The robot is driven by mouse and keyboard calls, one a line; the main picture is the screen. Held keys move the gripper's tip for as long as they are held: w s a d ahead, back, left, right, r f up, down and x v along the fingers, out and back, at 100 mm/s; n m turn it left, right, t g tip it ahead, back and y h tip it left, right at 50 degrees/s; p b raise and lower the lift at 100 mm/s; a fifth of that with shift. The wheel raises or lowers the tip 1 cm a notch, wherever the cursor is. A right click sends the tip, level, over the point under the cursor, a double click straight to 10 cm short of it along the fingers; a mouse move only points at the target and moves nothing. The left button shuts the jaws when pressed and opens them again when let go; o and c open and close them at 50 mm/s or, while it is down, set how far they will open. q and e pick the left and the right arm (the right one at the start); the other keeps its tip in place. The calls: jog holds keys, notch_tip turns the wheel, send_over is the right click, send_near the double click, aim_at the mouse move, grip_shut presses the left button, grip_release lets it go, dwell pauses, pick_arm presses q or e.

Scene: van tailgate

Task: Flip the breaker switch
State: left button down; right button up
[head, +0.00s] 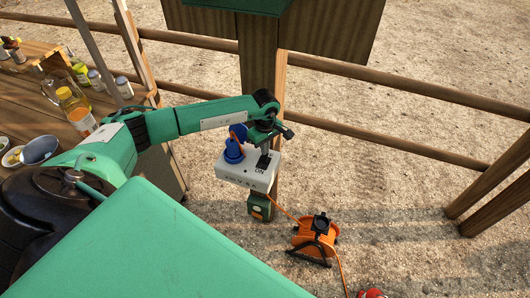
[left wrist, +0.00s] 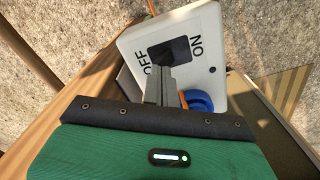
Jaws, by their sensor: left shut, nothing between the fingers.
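The breaker box (head: 236,173) is a pale grey box on a wooden post, with a blue plug in its upper left and "ON" lettering on its top. In the left wrist view the box (left wrist: 207,25) shows a black switch plate (left wrist: 178,52) between the words OFF and ON. My left gripper (head: 265,160) is shut and empty, its fingertips over the switch. My right gripper is not in view.
A wooden post (head: 262,65) and fence rails stand behind the box. An orange cable reel (head: 317,238) sits on the gravel to the right. A wooden bench with jars, a bottle (head: 75,108) and a bowl (head: 39,149) is at left. Open gravel lies at right.

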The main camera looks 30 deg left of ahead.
pick_arm(q)
jog(key=shift+r+p, duration=0.45)
jog(key=shift+r, duration=0.3)
jog(key=shift+r+p, duration=1.15)
jog(key=shift+r, duration=1.5)
